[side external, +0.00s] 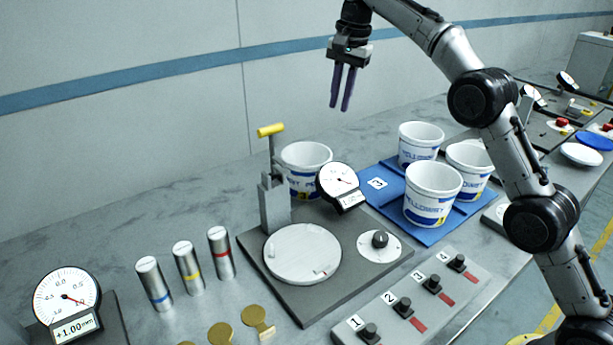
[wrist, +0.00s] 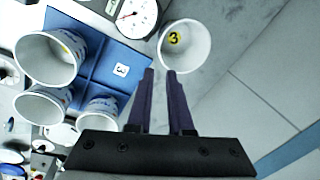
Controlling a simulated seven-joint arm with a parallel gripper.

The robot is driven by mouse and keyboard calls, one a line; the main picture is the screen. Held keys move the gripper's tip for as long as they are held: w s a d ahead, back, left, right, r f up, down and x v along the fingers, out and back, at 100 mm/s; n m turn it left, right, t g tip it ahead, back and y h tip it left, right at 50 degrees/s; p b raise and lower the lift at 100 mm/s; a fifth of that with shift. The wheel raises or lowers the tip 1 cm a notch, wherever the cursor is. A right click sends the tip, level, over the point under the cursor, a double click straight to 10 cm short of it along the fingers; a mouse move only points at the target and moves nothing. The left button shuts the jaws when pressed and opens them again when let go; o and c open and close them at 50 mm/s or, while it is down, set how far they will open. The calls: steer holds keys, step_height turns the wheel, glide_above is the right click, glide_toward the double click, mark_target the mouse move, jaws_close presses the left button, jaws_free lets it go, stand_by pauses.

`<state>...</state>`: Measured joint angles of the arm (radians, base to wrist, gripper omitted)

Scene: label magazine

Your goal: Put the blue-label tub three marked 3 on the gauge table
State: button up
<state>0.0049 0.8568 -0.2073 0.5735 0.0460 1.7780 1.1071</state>
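A white tub with a blue label (side external: 304,181) stands on the bench behind the dial gauge, apart from the blue tray. In the wrist view this tub (wrist: 196,58) shows a yellow mark with a 3 inside it. The gauge table (side external: 300,256), a round white plate on a dark base, is bare in front of that tub, with a dial gauge (side external: 340,183) beside it. My gripper (side external: 340,107) hangs high above the bench, up and right of the tub, fingers apart and empty; in the wrist view its fingertips (wrist: 161,71) point towards the tub's left side.
A blue tray (side external: 376,184) holds three similar tubs (side external: 432,195); its compartment with a 3 card is empty. A lever post with a yellow handle (side external: 270,130) rises beside the gauge table.

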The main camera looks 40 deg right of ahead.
mark_target(329, 160)
steer(key=shift+g, duration=0.3)
steer(key=shift+w+a+f, duration=0.1)
steer(key=shift+w+f, duration=0.3)
steer(key=shift+f, duration=2.4)
steer(key=shift+w+f, duration=0.45)
steer(key=shift+f, duration=2.35)
steer(key=shift+w+a+f, duration=0.1)
steer(key=shift+w+f, duration=0.3)
steer(key=shift+f, duration=2.4)
steer(key=shift+c, duration=0.3)
jaws_close()
